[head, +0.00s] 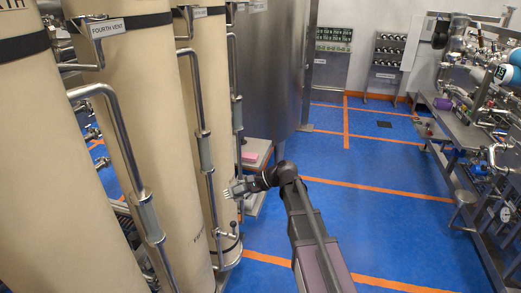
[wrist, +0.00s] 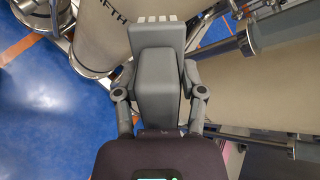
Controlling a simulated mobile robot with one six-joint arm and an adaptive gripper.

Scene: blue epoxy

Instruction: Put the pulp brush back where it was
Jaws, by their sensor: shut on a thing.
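The pulp brush (wrist: 158,75) is a grey block with a row of pale bristle tufts at its far end in the wrist view. My gripper (wrist: 160,94) is shut on it, one finger on each side. In the head view, the brush's pale tufts (head: 240,189) show at the end of my gripper (head: 256,183), close to the nearby cream column (head: 200,130). I cannot tell whether the brush touches the column. No place marked for the brush is clear in these frames.
Large cream columns (head: 110,160) with steel pipes (head: 125,150) fill the left. A low grey stand (head: 257,147) with a pink item (head: 249,157) is behind my gripper. A steel bench (head: 455,160) lines the right. The blue floor (head: 365,170) between is clear.

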